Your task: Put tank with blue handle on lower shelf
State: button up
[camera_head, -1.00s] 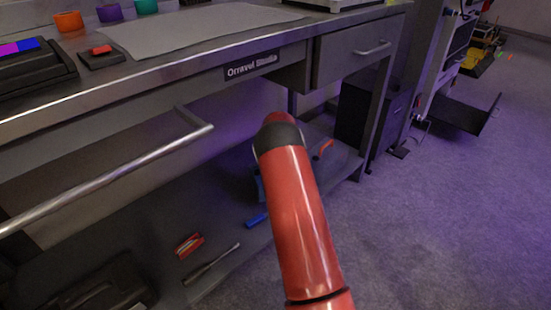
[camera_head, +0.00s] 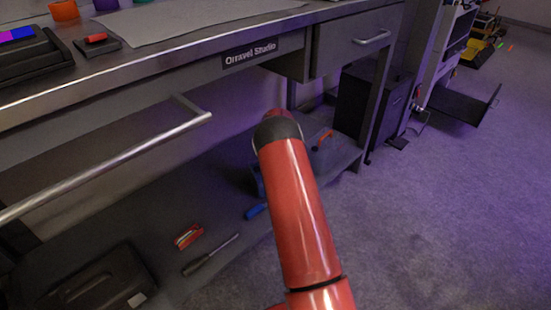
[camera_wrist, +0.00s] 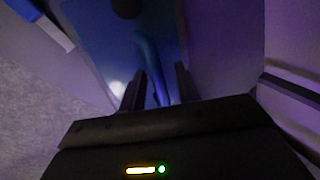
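In the wrist view a blue tank (camera_wrist: 105,45) with a dark round cap lies below my gripper (camera_wrist: 160,88). Its blue handle (camera_wrist: 150,68) runs between my two dark fingers, which stand apart with a gap beside the handle. In the head view my red arm reaches under the workbench and hides my gripper. A small blue part (camera_head: 257,181), perhaps of the tank, shows at the left of the arm. The lower shelf (camera_head: 165,200) is the dark board under the bench.
On the shelf lie a screwdriver (camera_head: 210,256), a red tool (camera_head: 187,236), a blue object (camera_head: 256,211) and a black case (camera_head: 95,285). An orange-handled item (camera_head: 322,139) is right of my arm. A metal rail (camera_head: 110,165) crosses the bench front.

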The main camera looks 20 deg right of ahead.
jog(key=p+v, duration=0.1)
jog(key=v, duration=1.1)
jog(key=shift+s, duration=0.1)
